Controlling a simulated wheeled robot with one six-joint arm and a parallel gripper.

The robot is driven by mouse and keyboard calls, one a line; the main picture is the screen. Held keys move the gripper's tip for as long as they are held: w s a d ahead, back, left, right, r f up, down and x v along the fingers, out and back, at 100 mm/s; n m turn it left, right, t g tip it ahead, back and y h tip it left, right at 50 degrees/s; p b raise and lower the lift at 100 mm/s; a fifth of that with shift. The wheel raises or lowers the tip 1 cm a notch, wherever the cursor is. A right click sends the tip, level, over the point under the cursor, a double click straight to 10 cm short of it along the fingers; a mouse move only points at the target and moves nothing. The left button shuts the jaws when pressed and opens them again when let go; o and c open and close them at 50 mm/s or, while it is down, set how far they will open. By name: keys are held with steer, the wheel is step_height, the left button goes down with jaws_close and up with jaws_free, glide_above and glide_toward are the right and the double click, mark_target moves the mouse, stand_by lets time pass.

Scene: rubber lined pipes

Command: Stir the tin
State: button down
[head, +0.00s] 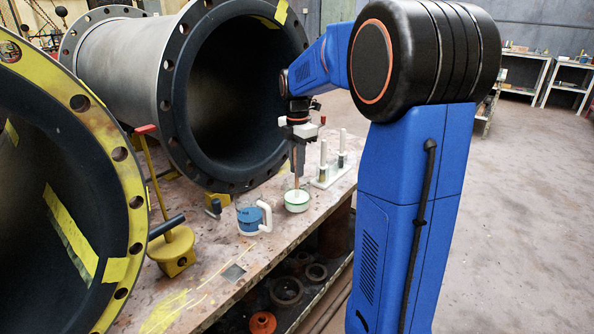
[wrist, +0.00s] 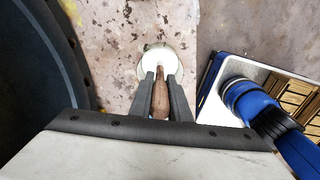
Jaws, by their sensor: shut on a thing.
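The tin (head: 297,206) is a small round pale tin with a greenish rim, standing upright on the stained bench. My gripper (head: 298,152) is above it, pointing down, shut on a wooden stirrer (head: 297,181). The stirrer is near upright and its lower end reaches into the tin's opening; how deep cannot be told. In the wrist view, the brown stirrer handle (wrist: 160,100) sits between the two dark fingers of my gripper (wrist: 160,76). The pale tin (wrist: 151,54) shows just beyond the fingertips, its inside partly hidden by the stirrer and fingers.
A blue container with a white curved handle (head: 250,220) stands left of the tin. A white rack with upright tubes (head: 331,172) is to the right. The large flanged pipe (head: 178,105) rises close behind. A yellow stand (head: 175,250) is farther left. The bench's front edge is near the tin.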

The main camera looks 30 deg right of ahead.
steer(key=shift+r, duration=3.95)
